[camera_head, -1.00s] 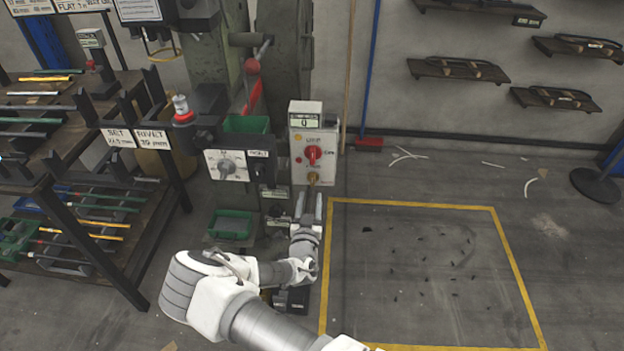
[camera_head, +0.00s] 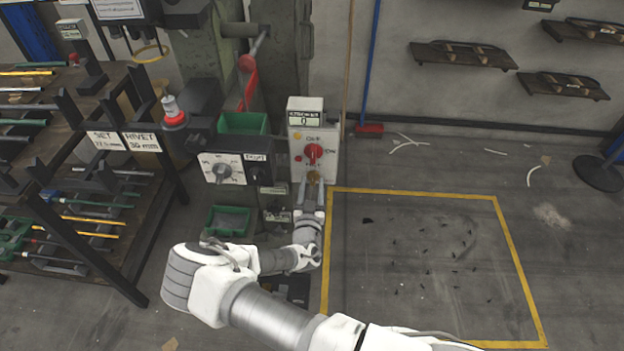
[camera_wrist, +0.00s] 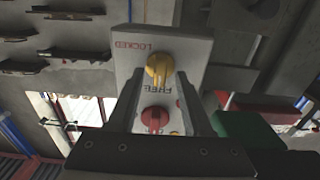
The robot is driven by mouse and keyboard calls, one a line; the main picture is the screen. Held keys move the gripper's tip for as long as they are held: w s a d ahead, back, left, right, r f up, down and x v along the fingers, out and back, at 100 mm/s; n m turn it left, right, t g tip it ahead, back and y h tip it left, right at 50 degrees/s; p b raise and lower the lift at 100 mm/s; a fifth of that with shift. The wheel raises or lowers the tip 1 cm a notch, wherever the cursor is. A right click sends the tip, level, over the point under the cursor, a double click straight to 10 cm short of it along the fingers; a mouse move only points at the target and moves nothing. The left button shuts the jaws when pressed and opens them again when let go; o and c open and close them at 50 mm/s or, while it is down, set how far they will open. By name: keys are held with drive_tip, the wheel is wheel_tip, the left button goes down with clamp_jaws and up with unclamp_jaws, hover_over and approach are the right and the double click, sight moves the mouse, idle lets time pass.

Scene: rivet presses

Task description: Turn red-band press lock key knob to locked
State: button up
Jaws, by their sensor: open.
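The lock key knob (camera_head: 313,176) is a small brass-yellow knob low on the front of the press's pale control box (camera_head: 299,152). It shows large in the wrist view (camera_wrist: 158,68), between upside-down words LOCKED and FREE. Which word it points to is unclear. My gripper (camera_head: 308,185) is open just below and in front of it. In the wrist view the two fingers of my gripper (camera_wrist: 160,78) stand one on each side of the knob; whether they touch it is unclear. A red rotary knob (camera_head: 313,152) sits above it on the box.
A white dial panel (camera_head: 222,168) and a green bin (camera_head: 243,123) are just left of the box. A rack of rods (camera_head: 75,140) stands further left. Wall shelves (camera_head: 462,55) hang at the back.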

drive_tip(key=shift+w, duration=0.15)
clamp_jaws()
idle(0.4)
